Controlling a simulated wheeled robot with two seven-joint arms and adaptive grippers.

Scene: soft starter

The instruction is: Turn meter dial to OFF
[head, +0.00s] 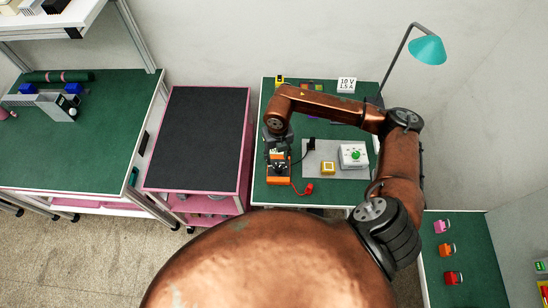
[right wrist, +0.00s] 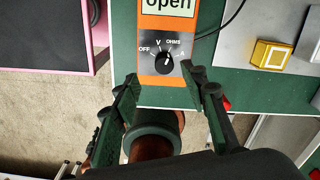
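The orange meter (head: 279,174) lies on the green bench under my right gripper (head: 277,148). In the right wrist view the meter (right wrist: 150,88) shows a display (right wrist: 167,5) reading "open" and a black dial (right wrist: 164,63). Around the dial are the labels OFF, V, OHMS and A. The dial's white mark appears to point up and slightly right, toward OHMS. My right gripper (right wrist: 164,82) is open, with one finger on each side of the meter's lower end. The fingers are apart from the dial, and nothing is between them. My left gripper is not in view.
A grey plate (head: 317,171) right of the meter bears a yellow button box (head: 328,168) and a white box with a green button (head: 354,156). A red probe (head: 308,188) lies near the front edge. A dark-topped pink cart (head: 200,135) stands left.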

